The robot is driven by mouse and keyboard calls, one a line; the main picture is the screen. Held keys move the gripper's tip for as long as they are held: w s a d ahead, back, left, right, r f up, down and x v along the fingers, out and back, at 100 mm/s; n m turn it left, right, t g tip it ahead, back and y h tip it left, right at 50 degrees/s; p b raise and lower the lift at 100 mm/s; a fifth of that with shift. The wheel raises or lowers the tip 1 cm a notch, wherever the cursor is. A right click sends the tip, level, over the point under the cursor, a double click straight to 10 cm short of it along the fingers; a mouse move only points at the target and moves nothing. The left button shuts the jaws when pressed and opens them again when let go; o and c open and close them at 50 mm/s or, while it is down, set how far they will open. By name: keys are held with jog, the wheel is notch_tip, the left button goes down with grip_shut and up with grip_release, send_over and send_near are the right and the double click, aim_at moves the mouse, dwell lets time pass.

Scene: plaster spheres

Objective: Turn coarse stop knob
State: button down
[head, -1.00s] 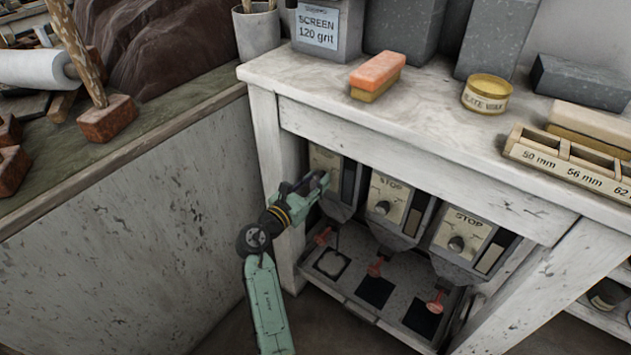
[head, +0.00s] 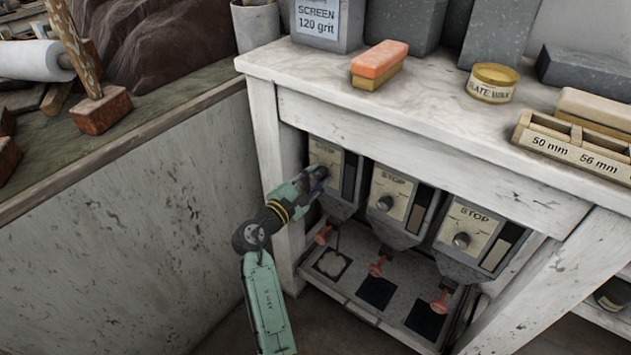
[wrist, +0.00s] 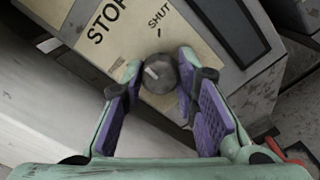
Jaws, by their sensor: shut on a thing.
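The left hopper's cream STOP plate (head: 327,157) shows in the head view, partly covered by my gripper (head: 321,174). In the wrist view the plate (wrist: 122,50) carries the words STOP and SHUT, with a short tick below SHUT. The round grey knob (wrist: 160,76) sits between my gripper's fingertips (wrist: 159,72), and my gripper is shut on it. A pale mark on the knob lies on its left part, not lined up with the tick. My gripper hides the knob in the head view. No word "coarse" is readable.
Two similar hoppers with STOP plates (head: 391,194) (head: 467,230) stand to the right. Red-handled parts (head: 378,266) sit below, above a tray (head: 345,291) with dark squares. The bench top (head: 300,62) overhangs the hoppers, and its white leg (head: 283,210) is close left of my gripper.

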jog(key=m+b, duration=0.3)
jog(key=m, duration=0.2)
jog(key=shift+f+b, duration=0.2)
jog(key=shift+b, duration=0.1)
jog(key=shift+r+m+b, duration=0.1)
jog(key=shift+m+b, duration=1)
jog(key=shift+m, duration=0.6)
jog(key=c, duration=1.2)
grip_release()
jog(key=shift+r, duration=0.1)
jog(key=shift+c, duration=0.2)
jog(key=v, duration=1.2)
